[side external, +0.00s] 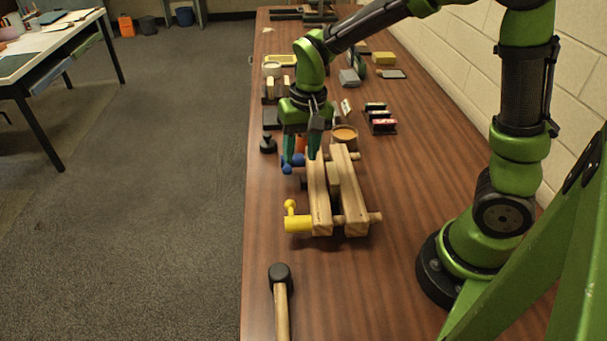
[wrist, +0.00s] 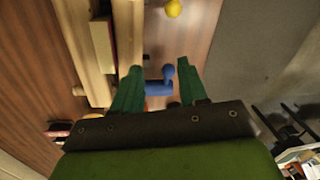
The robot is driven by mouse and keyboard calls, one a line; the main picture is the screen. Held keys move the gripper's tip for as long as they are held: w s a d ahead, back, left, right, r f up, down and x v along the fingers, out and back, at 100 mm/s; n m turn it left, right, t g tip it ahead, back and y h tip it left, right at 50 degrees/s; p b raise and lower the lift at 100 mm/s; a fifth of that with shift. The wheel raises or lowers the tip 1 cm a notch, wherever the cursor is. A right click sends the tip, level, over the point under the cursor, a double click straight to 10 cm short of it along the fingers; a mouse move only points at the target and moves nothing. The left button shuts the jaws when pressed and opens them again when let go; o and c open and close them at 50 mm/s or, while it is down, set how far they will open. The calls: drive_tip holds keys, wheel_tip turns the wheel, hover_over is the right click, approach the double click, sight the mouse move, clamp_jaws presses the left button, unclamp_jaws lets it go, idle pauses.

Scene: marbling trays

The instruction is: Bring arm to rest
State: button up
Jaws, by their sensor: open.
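My gripper (side external: 301,157) is open, with its two green fingers pointing down over the far end of a wooden clamp-like press (side external: 320,205) on the table. In the wrist view the fingers (wrist: 160,84) stand apart, with a blue handle (wrist: 158,87) seen between and beyond them. The blue handle also shows in the side view (side external: 288,168), at the fingertips; I cannot tell whether they touch it. A yellow handle (side external: 298,224) sits at the press's near end, and its yellow knob shows in the wrist view (wrist: 173,8).
A mallet (side external: 280,285) lies at the table's near edge. Beyond the press stand a bowl of orange stuff (side external: 345,136), a black stamp-like knob (side external: 268,144), a small rack (side external: 380,120) and several containers. The brown table (side external: 400,180) is clear right of the press.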

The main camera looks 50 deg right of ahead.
drive_tip(key=s+r+n+t+y, duration=0.1)
drive_tip(key=s+r+t, duration=0.5)
drive_tip(key=s+r, duration=0.6)
drive_tip(key=shift+s+d+n, duration=0.4)
drive_tip(key=shift+d+n, duration=0.05)
drive_tip(key=shift+n, duration=0.15)
drive_tip(key=shift+f, duration=0.1)
